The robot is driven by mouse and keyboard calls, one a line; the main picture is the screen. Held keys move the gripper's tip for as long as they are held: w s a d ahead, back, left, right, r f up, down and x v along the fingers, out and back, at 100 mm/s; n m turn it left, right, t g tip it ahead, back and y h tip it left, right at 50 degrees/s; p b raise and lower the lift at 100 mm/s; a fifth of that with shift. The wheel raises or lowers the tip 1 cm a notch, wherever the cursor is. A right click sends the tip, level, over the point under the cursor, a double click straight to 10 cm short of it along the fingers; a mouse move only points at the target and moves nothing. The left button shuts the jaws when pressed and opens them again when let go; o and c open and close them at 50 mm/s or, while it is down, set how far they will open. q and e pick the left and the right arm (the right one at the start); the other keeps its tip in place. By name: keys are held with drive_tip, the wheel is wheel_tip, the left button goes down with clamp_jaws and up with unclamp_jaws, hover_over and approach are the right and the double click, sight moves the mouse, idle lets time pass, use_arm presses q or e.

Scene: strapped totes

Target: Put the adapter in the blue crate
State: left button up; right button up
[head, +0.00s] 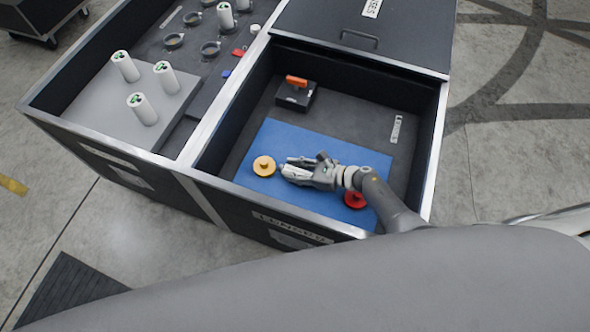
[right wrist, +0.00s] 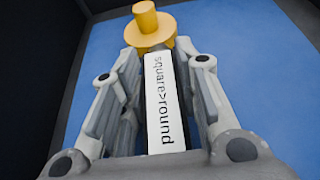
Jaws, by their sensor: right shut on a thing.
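My right gripper (head: 285,171) is over a blue mat (head: 270,140) on the floor of the right-hand dark bin. Its fingers are shut on a dark piece with a white label reading "square>round" (right wrist: 162,105), which looks like the adapter. No blue crate shows in either view. My left gripper is not in view.
A red round piece (head: 355,200) lies on the mat beside my right arm. A black block (head: 294,98) with an orange handle (head: 297,80) stands at the back. The left bin holds several white cylinders (head: 165,76) and dark rings. Metal rims (head: 210,120) edge the bins.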

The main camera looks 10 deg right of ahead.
drive_tip(key=shift+f+b, duration=0.15)
drive_tip(key=shift+b, duration=0.15)
drive_tip(key=o, duration=1.1)
